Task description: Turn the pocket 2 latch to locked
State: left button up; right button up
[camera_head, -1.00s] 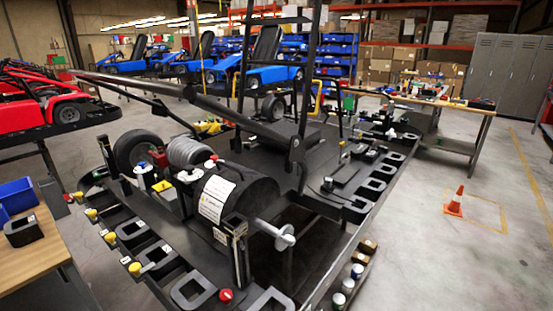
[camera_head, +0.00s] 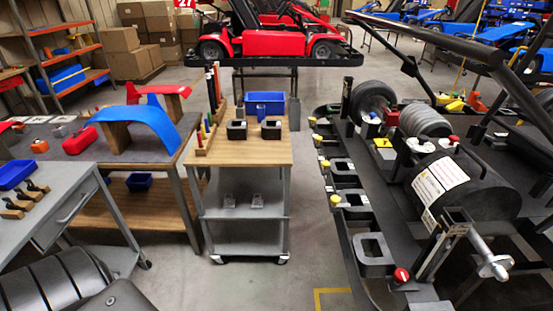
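The black kart stand (camera_head: 395,222) fills the right side of the head view. Along its left edge runs a row of square black pockets, such as the nearest one (camera_head: 373,250). Several yellow knobs stick out on the outer side, including one beside the pockets (camera_head: 336,200). A red knob (camera_head: 401,275) sits at the near end. I cannot read any pocket numbers, so I cannot tell which latch belongs to pocket 2 or how it is turned. Neither of my grippers is in view.
Farther left are a workbench with a blue curved panel (camera_head: 150,122) and a grey drawer table (camera_head: 50,196). Clear floor lies between cart and stand.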

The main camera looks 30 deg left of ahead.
aim_at(325, 164)
jog(key=u, duration=0.7)
jog(key=k, duration=0.35)
jog(key=u, duration=0.45)
jog(key=i, duration=0.85)
jog(key=z, duration=0.65)
jog(key=i, duration=0.55)
jog(key=z, duration=0.4)
